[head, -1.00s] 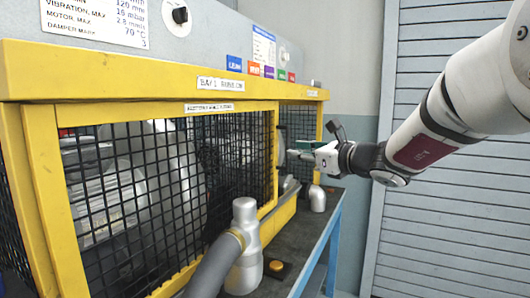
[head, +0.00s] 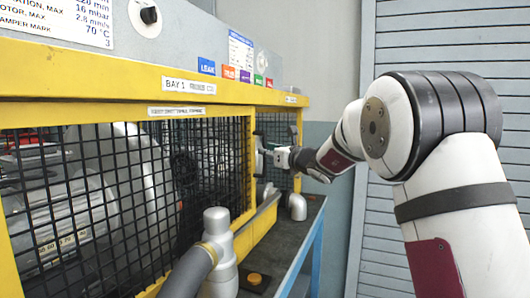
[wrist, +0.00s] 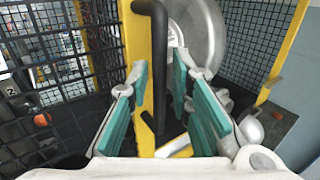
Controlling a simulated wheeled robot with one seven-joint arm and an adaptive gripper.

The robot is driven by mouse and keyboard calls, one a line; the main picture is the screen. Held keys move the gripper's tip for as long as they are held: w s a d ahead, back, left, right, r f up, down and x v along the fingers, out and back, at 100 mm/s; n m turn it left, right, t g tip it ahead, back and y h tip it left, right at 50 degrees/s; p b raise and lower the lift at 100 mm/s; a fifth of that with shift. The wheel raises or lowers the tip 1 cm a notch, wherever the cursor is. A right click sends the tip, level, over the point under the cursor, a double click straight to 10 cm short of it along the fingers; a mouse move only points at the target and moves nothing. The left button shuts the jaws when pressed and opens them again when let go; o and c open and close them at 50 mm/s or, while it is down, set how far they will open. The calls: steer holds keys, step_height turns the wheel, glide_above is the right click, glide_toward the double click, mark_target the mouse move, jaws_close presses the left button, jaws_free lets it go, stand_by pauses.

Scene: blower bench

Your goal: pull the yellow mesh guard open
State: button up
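The yellow mesh guard (head: 120,200) has a yellow frame with black mesh and covers the front of the bay. In the wrist view its yellow edge post (wrist: 141,30) stands upright, with a dark bar handle (wrist: 159,40) on it. My gripper (wrist: 160,88) is open, with one teal pad on each side of the handle and post. I see gaps beside the pads; I cannot tell if either one touches.
A grey hose with a silver elbow fitting (head: 217,245) stands on the dark bench top (head: 290,235) in front of the guard. A slatted grey shutter (head: 345,230) is at right.

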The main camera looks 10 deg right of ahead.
steer(key=shift+x, duration=1.1)
jaws_close()
